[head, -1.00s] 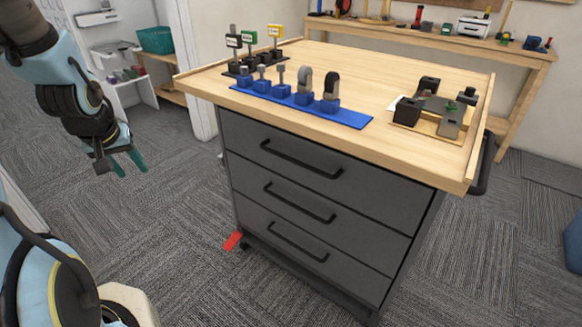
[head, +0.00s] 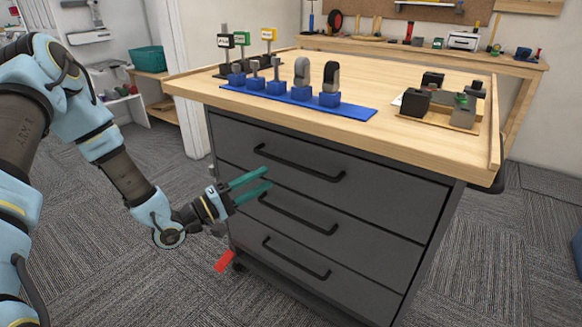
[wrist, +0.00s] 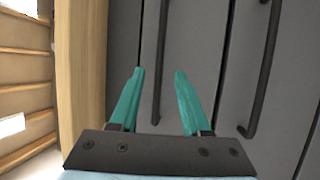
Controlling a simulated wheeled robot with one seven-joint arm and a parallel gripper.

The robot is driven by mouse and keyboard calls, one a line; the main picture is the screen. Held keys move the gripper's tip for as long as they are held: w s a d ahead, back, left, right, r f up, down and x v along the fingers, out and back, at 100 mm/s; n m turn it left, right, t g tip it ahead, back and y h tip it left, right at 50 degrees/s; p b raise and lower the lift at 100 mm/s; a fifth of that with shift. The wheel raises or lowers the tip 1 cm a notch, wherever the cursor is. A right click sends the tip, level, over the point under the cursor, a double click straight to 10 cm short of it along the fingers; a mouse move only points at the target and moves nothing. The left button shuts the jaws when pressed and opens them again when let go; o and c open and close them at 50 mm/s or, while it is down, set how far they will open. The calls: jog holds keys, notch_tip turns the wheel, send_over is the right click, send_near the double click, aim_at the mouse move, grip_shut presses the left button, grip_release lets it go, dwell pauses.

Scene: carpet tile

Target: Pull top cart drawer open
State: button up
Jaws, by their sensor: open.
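The grey cart's top drawer (head: 330,195) is shut, its front flush with the drawers below. Its black bar handle (head: 300,165) runs across the front. My gripper (head: 268,177) is open and empty in front of the cart, near the left end of that handle, its teal fingers pointing at the drawer fronts. In the wrist view the top handle (wrist: 159,60) appears lengthwise between the two fingertips (wrist: 158,72). I cannot tell how far the fingers are from it, and I see no grip on it.
The middle drawer handle (head: 298,214) and bottom drawer handle (head: 296,259) lie below. The overhanging wooden top (head: 420,80) carries a blue tool rack (head: 310,104) and a small fixture board (head: 445,113). A red piece (head: 225,260) lies by the cart's lower left. Carpet at left is open.

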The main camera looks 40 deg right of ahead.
aim_at(291, 165)
jog(key=p+x, duration=0.1)
jog(key=x, duration=0.8)
jog(key=shift+d, duration=0.15)
grip_shut()
dwell(1.1)
